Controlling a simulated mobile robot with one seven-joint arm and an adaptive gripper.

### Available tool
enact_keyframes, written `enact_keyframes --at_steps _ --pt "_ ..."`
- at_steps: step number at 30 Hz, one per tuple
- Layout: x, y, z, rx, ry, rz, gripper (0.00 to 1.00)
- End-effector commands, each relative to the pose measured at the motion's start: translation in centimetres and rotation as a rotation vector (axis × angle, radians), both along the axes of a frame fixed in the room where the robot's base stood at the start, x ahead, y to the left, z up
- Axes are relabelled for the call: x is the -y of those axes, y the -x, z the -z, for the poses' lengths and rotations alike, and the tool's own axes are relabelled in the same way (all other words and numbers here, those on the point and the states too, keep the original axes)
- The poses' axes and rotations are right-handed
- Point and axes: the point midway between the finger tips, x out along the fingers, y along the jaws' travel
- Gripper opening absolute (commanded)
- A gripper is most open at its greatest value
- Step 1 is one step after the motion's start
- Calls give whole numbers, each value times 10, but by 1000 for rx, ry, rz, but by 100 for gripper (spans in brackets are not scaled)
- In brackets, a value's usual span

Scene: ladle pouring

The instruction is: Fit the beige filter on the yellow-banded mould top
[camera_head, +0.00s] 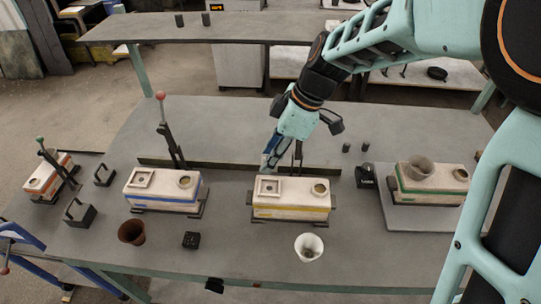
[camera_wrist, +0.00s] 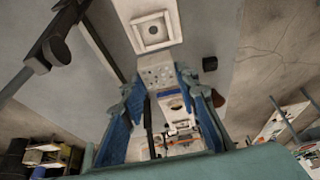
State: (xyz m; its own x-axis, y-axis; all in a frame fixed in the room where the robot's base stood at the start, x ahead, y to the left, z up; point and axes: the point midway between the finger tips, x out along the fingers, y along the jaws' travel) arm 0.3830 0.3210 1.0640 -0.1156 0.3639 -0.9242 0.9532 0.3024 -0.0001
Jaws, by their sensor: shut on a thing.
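The yellow-banded mould (camera_head: 291,203) stands mid-table in the head view, with a square recess at its top left and a round opening at its right. The recess (camera_wrist: 154,31) also shows at the top of the wrist view, empty around a small hole. My gripper (camera_head: 270,160) is above and behind the mould's left end. In the wrist view its blue fingertips (camera_wrist: 157,77) are shut on the pale, perforated filter (camera_wrist: 156,73). The filter is apart from the recess in that picture. The head view barely shows the filter at the fingertips.
A blue-banded mould (camera_head: 163,190) stands left and a green-banded mould (camera_head: 431,184) right. A black lever (camera_head: 171,135) rises behind the blue one. A white cup (camera_head: 309,247), a black block (camera_head: 190,240) and a brown cup (camera_head: 131,232) stand in front.

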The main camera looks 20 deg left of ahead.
Motion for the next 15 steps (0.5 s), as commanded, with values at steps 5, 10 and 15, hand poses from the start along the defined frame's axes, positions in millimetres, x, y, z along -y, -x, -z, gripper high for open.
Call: enact_keyframes --at_steps 5,10,15 --pt "0 0 7 -1 0 1 15" --pt "0 1 20 -2 1 0 15" --pt "0 1 36 -2 1 -1 15"
